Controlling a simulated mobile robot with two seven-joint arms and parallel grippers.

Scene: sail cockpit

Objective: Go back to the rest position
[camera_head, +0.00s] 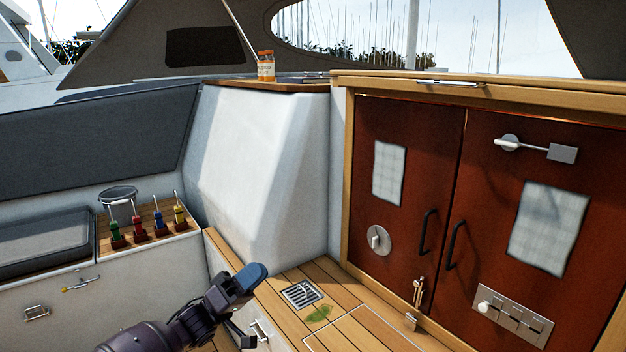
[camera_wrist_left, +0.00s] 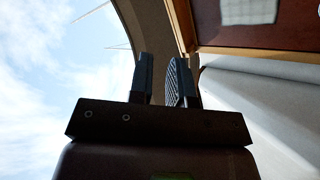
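My left gripper (camera_head: 252,275) is in the lower middle of the head view, its arm coming in from the bottom left. It is raised in front of the wooden cockpit floor and touches nothing that I can see. The left wrist view shows its two dark fingers (camera_wrist_left: 163,80) with a narrow gap between them and nothing in it. My right gripper is not in view.
Red cabinet doors (camera_head: 408,200) with black handles are on the right. Colored-handled levers stand in a wooden tray (camera_head: 165,215) on the left. An orange-labelled bottle (camera_head: 266,66) stands on the ledge. The floor has a drain grate (camera_head: 302,293) and a green stain (camera_head: 319,314).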

